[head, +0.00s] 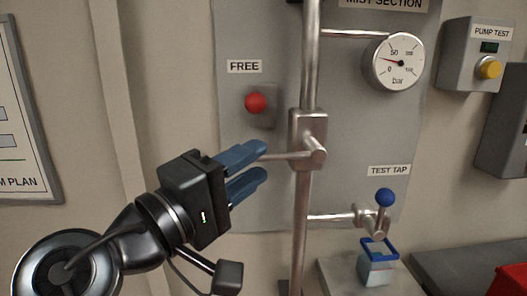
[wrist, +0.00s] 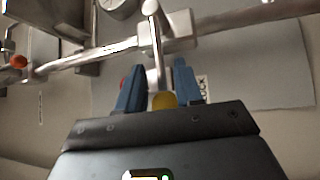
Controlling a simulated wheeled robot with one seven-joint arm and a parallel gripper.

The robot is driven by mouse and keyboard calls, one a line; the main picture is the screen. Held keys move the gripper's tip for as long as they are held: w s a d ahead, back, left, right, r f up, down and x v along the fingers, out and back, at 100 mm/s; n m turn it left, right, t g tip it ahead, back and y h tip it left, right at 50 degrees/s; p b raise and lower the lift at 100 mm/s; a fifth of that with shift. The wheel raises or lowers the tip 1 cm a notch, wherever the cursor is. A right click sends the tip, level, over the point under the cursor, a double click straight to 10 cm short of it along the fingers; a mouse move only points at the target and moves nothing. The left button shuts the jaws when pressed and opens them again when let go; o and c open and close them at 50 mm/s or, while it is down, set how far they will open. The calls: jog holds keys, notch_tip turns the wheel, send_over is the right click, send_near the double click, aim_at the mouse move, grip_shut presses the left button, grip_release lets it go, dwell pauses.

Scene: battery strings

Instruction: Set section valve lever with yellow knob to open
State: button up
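The section valve (head: 308,140) is a metal body on the vertical pipe. Its lever (head: 286,156) points left, roughly level, toward my gripper (head: 264,162). The yellow knob is hidden behind the fingers in the head view. In the wrist view the yellow knob (wrist: 164,101) shows between the two blue fingers of my gripper (wrist: 158,75), low near the palm. The lever (wrist: 156,55) runs from the knob up to the valve (wrist: 178,30). The fingers stand apart on either side of the lever; I cannot tell whether they touch the knob.
A red knob (head: 255,102) under a FREE label (head: 244,66) is just above the fingers. A gauge (head: 393,62) is upper right. The blue-knobbed test tap (head: 384,198) is lower right, above a small blue-rimmed container (head: 378,262). A pump test box (head: 477,55) is far right.

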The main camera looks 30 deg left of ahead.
aim_at(260, 161)
jog(key=shift+x, duration=1.6)
grip_shut()
